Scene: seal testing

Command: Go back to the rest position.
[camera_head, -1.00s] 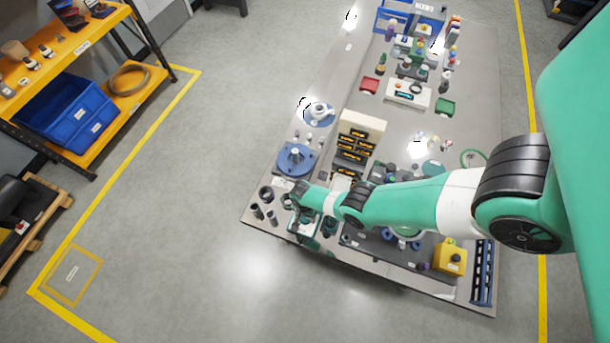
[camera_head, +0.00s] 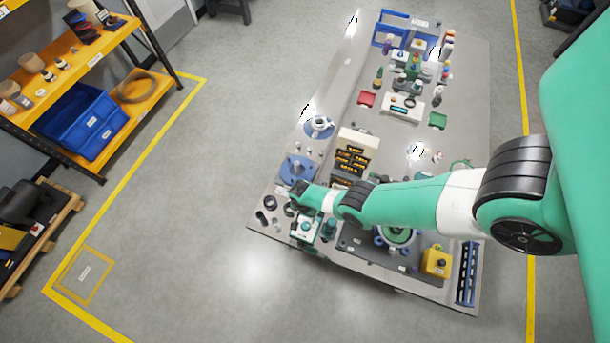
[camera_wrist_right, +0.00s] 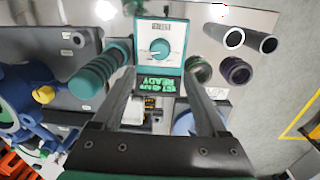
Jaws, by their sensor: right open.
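My right arm (camera_head: 400,205) reaches in from the right in the head view, over the near part of the workbench (camera_head: 420,285). My right gripper (camera_head: 298,198) hangs over the bench's near left part, close to a small teal-and-white device. In the right wrist view its two fingers (camera_wrist_right: 162,85) are apart with nothing held between them. The device (camera_wrist_right: 160,52), with a knob and a green lit display, lies beyond and between the fingertips. I cannot tell the exact height of the gripper above it. My left gripper is not in view.
Beside the device are a ribbed teal cylinder (camera_wrist_right: 98,75), dark rings (camera_wrist_right: 235,70) and grey tubes (camera_wrist_right: 222,34). A yellow box (camera_head: 436,262) and a blue rack (camera_head: 467,273) stand at the bench's near right. Open floor (camera_head: 200,230) lies left of the bench.

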